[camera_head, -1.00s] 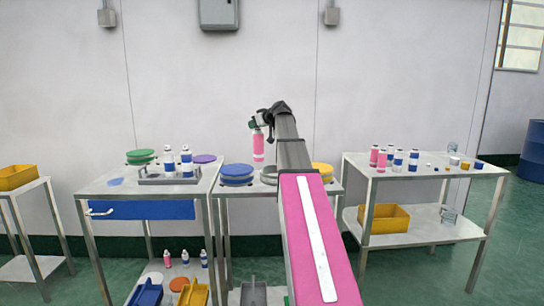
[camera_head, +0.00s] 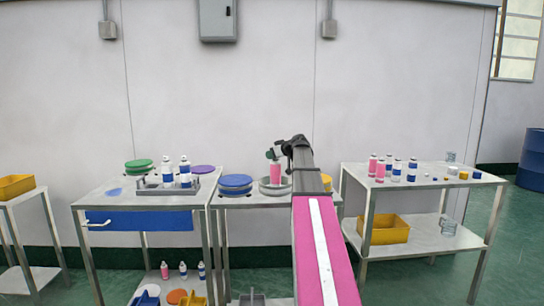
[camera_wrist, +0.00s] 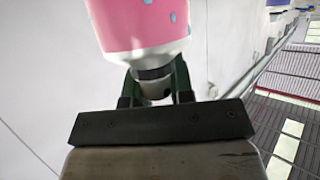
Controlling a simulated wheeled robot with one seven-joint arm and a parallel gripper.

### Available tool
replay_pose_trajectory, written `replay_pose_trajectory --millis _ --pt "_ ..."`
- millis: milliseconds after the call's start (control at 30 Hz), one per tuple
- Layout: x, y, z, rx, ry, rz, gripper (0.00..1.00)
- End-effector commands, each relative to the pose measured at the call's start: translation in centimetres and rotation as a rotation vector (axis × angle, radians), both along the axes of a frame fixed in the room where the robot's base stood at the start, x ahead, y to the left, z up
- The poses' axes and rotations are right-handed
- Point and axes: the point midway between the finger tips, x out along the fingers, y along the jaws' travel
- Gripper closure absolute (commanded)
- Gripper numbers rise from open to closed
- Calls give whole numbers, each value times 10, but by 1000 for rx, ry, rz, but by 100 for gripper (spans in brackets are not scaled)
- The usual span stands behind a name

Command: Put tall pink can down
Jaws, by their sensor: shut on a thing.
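The tall pink can (camera_head: 275,172) is held upright over the middle table, at a grey round tray (camera_head: 270,187). I cannot tell whether its base touches the tray. My gripper (camera_head: 272,154) is shut on the can's narrow top. In the wrist view the pink can (camera_wrist: 142,25) has light blue spots and a white end, and my gripper (camera_wrist: 156,88) closes on its neck with two dark green fingers. The can's far end is out of that view.
Stacked blue discs (camera_head: 235,183) are just left of the can, and a yellow disc (camera_head: 326,181) is to the right, partly behind my arm. A grey rack (camera_head: 160,187) with blue-and-white cans stands on the left table. The right table (camera_head: 445,182) holds several cans.

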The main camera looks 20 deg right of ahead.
Motion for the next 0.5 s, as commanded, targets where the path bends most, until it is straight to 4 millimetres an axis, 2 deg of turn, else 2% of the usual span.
replay_pose_trajectory --millis 300,333,367,400,500 --pt "0 0 -2 1 0 0 100" --pt "0 0 -2 1 0 0 68" --pt "0 0 -2 0 -1 0 59" --pt "0 0 -2 0 -1 0 53" --pt "0 0 -2 0 -1 0 53"
